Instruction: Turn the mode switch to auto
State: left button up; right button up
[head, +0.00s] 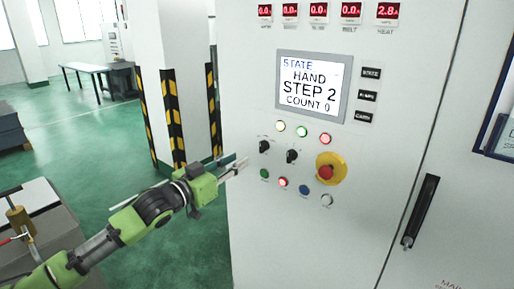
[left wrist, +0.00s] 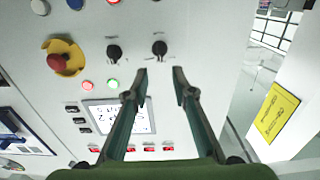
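A white control cabinet carries two black rotary knobs, a left knob (head: 264,147) and a right knob (head: 292,156). Their labels are too small to read, so I cannot tell which is the mode switch. The screen (head: 312,88) reads STATE, HAND, STEP 2, COUNT 0. My left gripper (head: 243,163) is just left of the left knob. In the left wrist view, turned upside down, my left gripper (left wrist: 160,74) is open and empty. The left knob (left wrist: 159,48) lies just past the gap between its fingertips; the right knob (left wrist: 114,53) is beside it. My right gripper is not in view.
A red emergency stop on a yellow base (head: 326,171) sits right of the knobs. Small lamps and buttons (head: 283,182) lie above and below them. A cabinet handle (head: 421,212) is further right. A striped pillar (head: 174,110) stands behind my left arm.

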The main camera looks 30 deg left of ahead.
aim_at(260, 147)
pick_arm(q)
jog(key=w+p, duration=0.1)
jog(key=w, duration=0.4)
jog(key=w+p, duration=0.1)
jog(key=w, duration=0.2)
jog(key=shift+w+d+r+p, duration=0.15)
jog(key=shift+w+d+p, duration=0.15)
jog(key=shift+p, duration=0.05)
jog(key=shift+w+d, duration=0.1)
jog(key=shift+w, duration=0.6)
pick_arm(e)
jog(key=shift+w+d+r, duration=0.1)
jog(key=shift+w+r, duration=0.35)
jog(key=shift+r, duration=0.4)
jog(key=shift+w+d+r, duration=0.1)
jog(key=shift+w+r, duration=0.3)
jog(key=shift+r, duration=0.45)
pick_arm(q)
jog(key=shift+f, duration=0.2)
grip_shut()
